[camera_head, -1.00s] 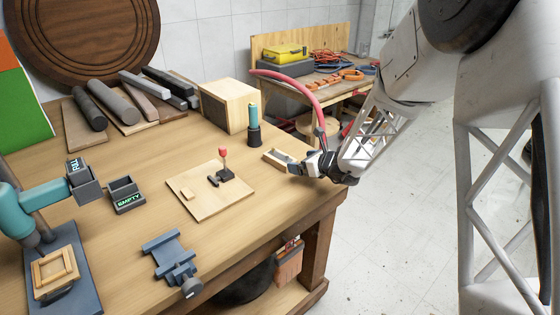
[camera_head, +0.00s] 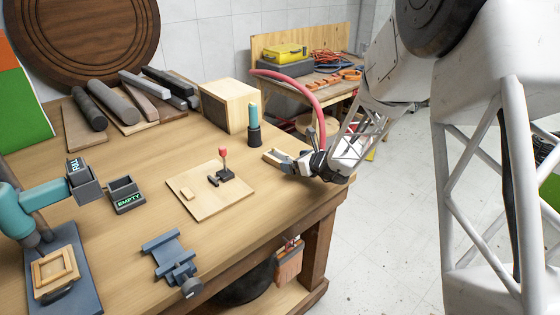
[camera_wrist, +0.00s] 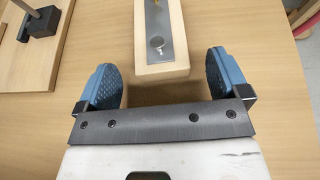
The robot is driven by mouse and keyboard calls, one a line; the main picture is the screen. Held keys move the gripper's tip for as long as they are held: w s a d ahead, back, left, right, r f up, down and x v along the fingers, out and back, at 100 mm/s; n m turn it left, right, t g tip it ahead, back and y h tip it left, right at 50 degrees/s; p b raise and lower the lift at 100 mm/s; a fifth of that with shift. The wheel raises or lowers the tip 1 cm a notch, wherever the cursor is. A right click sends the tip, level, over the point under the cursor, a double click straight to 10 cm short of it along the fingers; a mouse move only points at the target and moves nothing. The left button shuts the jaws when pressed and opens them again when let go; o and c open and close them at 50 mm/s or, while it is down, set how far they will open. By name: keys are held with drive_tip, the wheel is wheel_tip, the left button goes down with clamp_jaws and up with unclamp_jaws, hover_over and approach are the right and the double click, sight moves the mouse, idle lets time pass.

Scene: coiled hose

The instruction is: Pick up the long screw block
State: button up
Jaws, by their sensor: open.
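The long screw block is a pale wooden block with a metal strip and a screw on top. It lies on the workbench near the right edge in the head view (camera_head: 273,155). In the wrist view the block (camera_wrist: 176,68) extends from the top edge down to between the fingertips. My gripper (camera_wrist: 165,82) is open, with one blue pad on each side of the block and a gap on both sides. In the head view my gripper (camera_head: 297,165) is at the near right end of the block and partly covers it.
A wooden board (camera_head: 207,204) with a red-topped post (camera_head: 223,155) lies to the left. A teal-handled tool in a dark holder (camera_head: 254,130) stands behind the block. A blue vise (camera_head: 170,257) is at the front. The workbench's right edge (camera_head: 318,208) is close to my gripper.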

sight(288, 157)
drive_tip(key=shift+x, duration=2.05)
drive_tip(key=shift+f, duration=0.1)
drive_tip(key=c, duration=1.1)
wheel_tip(288, 157, up, 2)
drive_tip(key=shift+s+r, duration=0.25)
drive_tip(key=shift+r, duration=0.6)
drive_tip(key=s+d, duration=0.1)
drive_tip(key=s, duration=0.4)
drive_tip(key=s+d+r, duration=0.1)
drive_tip(key=s, duration=0.4)
drive_tip(key=s+d, duration=0.2)
drive_tip(key=s, duration=0.3)
drive_tip(key=shift+r, duration=0.2)
